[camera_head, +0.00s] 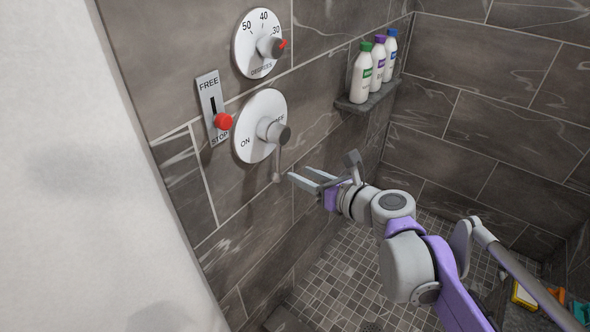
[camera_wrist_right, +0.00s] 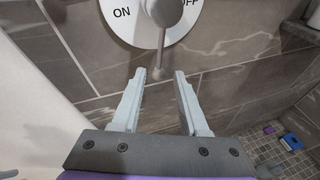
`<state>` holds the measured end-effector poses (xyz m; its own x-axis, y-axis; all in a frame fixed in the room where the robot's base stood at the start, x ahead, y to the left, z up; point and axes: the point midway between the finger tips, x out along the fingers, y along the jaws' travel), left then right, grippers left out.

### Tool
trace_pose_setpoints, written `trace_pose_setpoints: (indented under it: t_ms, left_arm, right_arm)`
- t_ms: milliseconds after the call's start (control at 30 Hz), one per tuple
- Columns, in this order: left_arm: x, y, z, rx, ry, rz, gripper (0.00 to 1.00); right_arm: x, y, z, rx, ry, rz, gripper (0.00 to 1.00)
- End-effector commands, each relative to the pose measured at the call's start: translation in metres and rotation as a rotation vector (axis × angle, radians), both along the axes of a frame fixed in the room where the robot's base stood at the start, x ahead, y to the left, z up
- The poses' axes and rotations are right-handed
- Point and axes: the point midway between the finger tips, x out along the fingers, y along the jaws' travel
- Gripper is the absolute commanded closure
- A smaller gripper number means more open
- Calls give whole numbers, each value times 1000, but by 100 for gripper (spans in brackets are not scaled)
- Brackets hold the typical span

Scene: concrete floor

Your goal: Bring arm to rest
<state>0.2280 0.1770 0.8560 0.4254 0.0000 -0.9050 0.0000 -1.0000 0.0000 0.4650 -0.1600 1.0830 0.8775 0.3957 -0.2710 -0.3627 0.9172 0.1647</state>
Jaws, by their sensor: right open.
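My right arm (camera_head: 408,260) reaches in from the lower right of the head view, towards the tiled shower wall. My right gripper (camera_head: 297,175) is open and empty, with its fingertips close to the lever of the ON/OFF dial (camera_head: 243,127). In the right wrist view the two fingers (camera_wrist_right: 160,77) stand apart, with the lever's knob (camera_wrist_right: 161,73) between or just beyond their tips. I cannot tell whether they touch it. The lever points down, between the ON and OFF marks. My left gripper is not in view.
Above is a temperature dial (camera_head: 248,52); beside it a FREE/STOP plate with a red knob (camera_head: 222,121). A corner shelf (camera_head: 368,101) holds bottles (camera_head: 362,75). A grey bar (camera_head: 528,280) and coloured items (camera_head: 524,295) are at lower right. A white wall (camera_head: 80,180) stands left.

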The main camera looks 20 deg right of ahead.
Motion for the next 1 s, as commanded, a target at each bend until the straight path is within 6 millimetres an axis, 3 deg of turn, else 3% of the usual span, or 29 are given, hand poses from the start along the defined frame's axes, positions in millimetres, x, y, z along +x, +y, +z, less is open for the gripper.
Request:
trace_pose_setpoints:
  t_ms: [500, 600, 667, 767, 900, 1000]
  left_arm:
    - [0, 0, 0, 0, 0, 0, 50]
    - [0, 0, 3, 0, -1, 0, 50]
    - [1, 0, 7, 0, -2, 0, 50]
    - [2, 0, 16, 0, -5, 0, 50]
    - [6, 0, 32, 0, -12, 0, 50]
    - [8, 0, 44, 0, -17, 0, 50]
  right_arm:
    - [-3, -1, 1, -3, 0, 2, 56]
    - [-10, 4, -3, -76, -9, 36, 56]
    - [-19, 11, -10, -190, -25, 91, 56]
    - [-46, 27, -30, -500, -74, 255, 56]
    - [-97, 41, -70, -1051, -185, 603, 56]
    - [-134, 38, -97, -1426, -280, 892, 56]
